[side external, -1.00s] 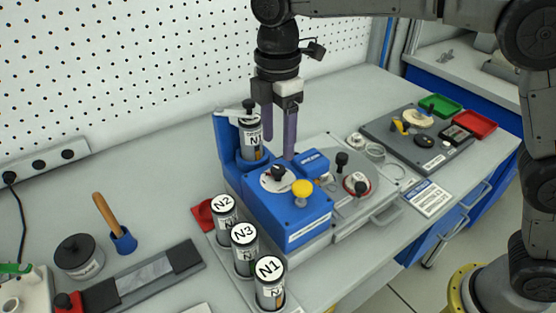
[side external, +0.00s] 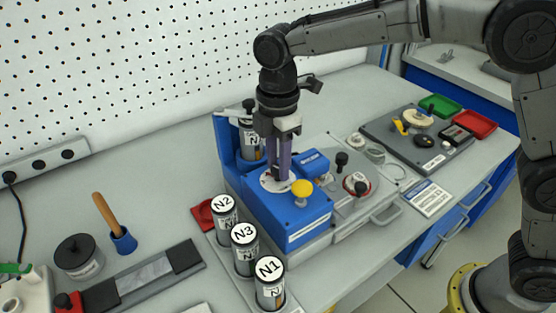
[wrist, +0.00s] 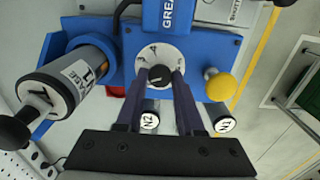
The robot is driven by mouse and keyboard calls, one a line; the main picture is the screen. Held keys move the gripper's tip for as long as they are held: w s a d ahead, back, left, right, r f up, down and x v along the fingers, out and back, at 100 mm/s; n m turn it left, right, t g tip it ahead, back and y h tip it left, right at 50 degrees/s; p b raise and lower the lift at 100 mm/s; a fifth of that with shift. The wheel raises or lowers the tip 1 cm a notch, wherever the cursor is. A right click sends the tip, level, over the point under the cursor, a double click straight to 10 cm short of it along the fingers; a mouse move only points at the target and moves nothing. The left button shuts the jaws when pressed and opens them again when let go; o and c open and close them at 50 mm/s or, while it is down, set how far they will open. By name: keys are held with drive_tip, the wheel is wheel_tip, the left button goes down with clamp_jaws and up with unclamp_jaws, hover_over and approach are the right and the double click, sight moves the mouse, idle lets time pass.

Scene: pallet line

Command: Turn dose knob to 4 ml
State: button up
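The dose knob is a small black knob (wrist: 160,74) on a round white dial (wrist: 152,50) on top of the blue dosing unit (side external: 298,222). My gripper (side external: 279,178) points down over the dial. In the wrist view its two dark fingers (wrist: 162,76) stand on either side of the knob and appear closed on it. The dial's marks are too small to read, so I cannot tell the knob's setting. In the side view the fingers largely hide the knob.
A yellow button (side external: 302,188) sits on the same unit beside the dial. A labelled cylinder (side external: 247,140) stands in the blue holder behind. Canisters N2 (side external: 224,212), N3 (side external: 244,250) and N1 (side external: 270,285) stand in front. A grey unit with knobs (side external: 365,205) is to the right.

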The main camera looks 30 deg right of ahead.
clamp_jaws()
drive_tip(key=shift+m, duration=0.3)
drive_tip(key=m, duration=0.3)
drive_tip(key=shift+r+m, duration=0.1)
drive_tip(key=shift+m, duration=0.2)
drive_tip(key=m, duration=0.3)
drive_tip(key=shift+m, duration=0.3)
drive_tip(key=m, duration=0.5)
drive_tip(key=shift+m, duration=2.5)
